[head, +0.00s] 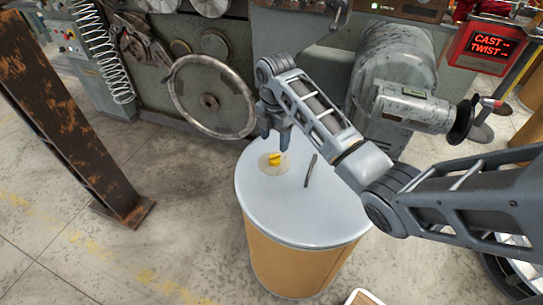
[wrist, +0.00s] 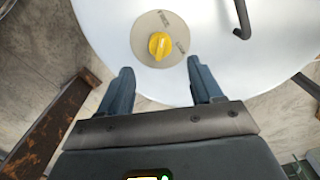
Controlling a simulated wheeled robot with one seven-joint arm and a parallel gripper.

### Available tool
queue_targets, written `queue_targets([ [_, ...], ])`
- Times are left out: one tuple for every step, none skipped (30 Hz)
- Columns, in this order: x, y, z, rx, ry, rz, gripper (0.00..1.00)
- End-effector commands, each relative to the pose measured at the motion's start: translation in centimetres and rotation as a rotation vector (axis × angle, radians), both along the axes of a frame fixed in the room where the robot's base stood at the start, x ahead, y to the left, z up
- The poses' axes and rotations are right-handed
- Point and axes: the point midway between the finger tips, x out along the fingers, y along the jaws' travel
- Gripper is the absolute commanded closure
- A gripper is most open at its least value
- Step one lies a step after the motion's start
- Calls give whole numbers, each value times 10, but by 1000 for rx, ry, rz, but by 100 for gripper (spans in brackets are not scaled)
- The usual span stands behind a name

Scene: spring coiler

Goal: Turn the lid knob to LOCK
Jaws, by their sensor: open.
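The yellow lid knob (head: 275,158) sits on a round beige label plate on the pale lid (head: 335,215) of a tan drum (head: 290,265). In the wrist view the knob (wrist: 159,45) is ahead of my fingertips, with its bar running roughly up and down the picture. Small dark lettering shows on the plate (wrist: 146,29) at the upper right and right of the knob, too small to read surely. My gripper (head: 275,138) hangs over the lid, close to the knob in the head view. In the wrist view my gripper (wrist: 160,78) is open and empty, its fingers apart from the knob.
A dark bent rod (head: 310,170) lies on the lid right of the knob. A green machine with a large handwheel (head: 212,98) stands behind the drum. A rusty beam (head: 70,120) stands at left. Open floor lies left of the drum.

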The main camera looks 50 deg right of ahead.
Motion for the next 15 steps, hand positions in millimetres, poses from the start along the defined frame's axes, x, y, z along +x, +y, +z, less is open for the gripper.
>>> queue_targets([
  [-1,-1,-3,0,6,2,35],
  [-1,-1,-5,0,7,3,35],
  [-1,-1,-9,0,8,3,35],
  [-1,-1,-13,0,8,3,35],
  [-1,-1,-17,0,8,3,35],
  [-1,-1,-23,0,8,3,35],
  [-1,-1,-28,0,8,2,35],
  [-1,-1,-33,0,7,2,35],
  [-1,-1,-39,0,8,2,35],
  [-1,-1,-44,0,6,2,35],
  [-1,-1,-48,0,7,1,35],
  [-1,-1,-54,0,6,2,35],
  [-1,0,-58,0,6,2,35],
  [-1,0,-62,0,7,2,35],
  [-1,0,-66,0,5,2,35],
])
